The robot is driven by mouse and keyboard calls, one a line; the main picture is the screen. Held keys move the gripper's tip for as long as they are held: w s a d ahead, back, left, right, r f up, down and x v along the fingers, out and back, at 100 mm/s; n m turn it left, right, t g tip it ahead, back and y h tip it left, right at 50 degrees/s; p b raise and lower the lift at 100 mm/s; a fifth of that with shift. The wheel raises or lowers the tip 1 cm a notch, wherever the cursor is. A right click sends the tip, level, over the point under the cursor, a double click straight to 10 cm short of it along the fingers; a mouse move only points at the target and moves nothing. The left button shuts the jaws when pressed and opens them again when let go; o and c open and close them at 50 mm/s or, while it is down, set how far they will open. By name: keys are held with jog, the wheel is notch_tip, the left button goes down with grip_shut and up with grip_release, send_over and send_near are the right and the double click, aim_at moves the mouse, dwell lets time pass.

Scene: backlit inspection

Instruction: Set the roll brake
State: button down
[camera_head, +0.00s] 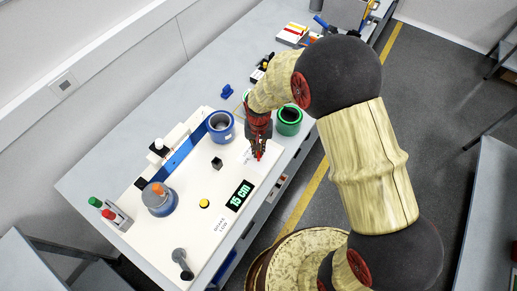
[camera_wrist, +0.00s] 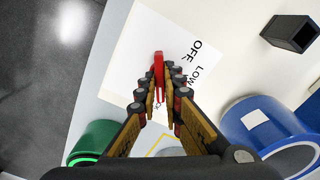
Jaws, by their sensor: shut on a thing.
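The red brake lever (camera_wrist: 158,64) stands on a white label plate (camera_wrist: 140,50) in the wrist view. The plate reads "OFF" and "LOW", and another word is mostly hidden behind my fingers. My gripper (camera_wrist: 159,88) is shut on the red lever, with a fingertip on each side of it. The lever's upper end lies nearest "OFF" in the picture; its exact setting cannot be told. In the head view my gripper (camera_head: 257,153) points down at the board's right edge, and only a bit of red shows at its tips.
A blue roll (camera_head: 221,126) and a green roll (camera_head: 289,121) stand near my gripper. The white board (camera_head: 190,235) carries a black block (camera_head: 217,163), a "15 cm" display (camera_head: 239,196), a yellow button (camera_head: 204,204), an orange-topped blue spool (camera_head: 159,200) and a grey lever (camera_head: 181,261).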

dwell(0.4)
jog(key=c, duration=2)
grip_release()
jog(key=shift+o, duration=0.4)
notch_tip(320, 180, up, 12)
